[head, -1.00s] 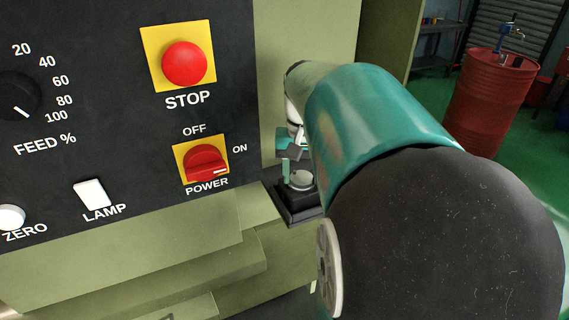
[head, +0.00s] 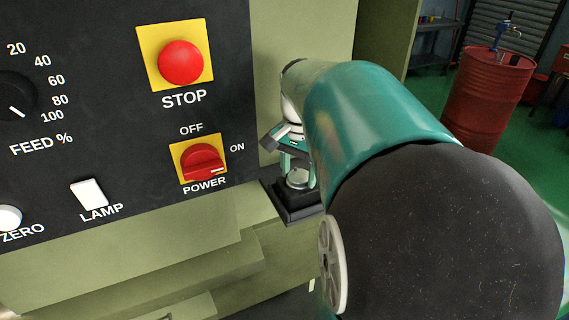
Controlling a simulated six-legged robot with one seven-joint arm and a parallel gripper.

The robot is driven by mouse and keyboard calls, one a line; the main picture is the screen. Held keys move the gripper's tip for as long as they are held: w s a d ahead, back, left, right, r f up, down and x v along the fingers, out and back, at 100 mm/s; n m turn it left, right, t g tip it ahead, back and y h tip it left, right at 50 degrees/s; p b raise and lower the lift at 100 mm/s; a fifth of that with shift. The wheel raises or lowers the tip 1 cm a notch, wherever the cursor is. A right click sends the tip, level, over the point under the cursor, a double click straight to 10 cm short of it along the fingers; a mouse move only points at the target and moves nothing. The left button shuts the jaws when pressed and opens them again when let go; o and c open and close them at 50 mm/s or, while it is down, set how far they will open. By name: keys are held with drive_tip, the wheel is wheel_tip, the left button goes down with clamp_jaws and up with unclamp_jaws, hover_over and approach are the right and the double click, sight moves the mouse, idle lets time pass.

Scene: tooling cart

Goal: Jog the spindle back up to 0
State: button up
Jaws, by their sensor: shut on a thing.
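My gripper (head: 296,160) is behind the right edge of the control panel (head: 120,130), partly hidden by my own arm. It is shut on a small grey knob or handwheel part (head: 299,178) on a dark square block (head: 297,205). The fingers reach down around this part. Its markings and turn position are too small to tell. The spindle and any position readout do not show in this view.
The panel carries a red STOP button (head: 181,62), a red POWER switch (head: 203,162) turned toward ON, a LAMP rocker (head: 89,194), a ZERO button (head: 9,217) and a FEED dial (head: 14,92). A red drum (head: 487,100) stands at the back right.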

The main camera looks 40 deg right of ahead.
sight(299, 177)
idle(0.3)
drive_tip(key=o, duration=1)
wheel_tip(299, 177, up, 14)
drive_tip(key=shift+f, duration=0.1)
drive_tip(key=shift+s, duration=0.1)
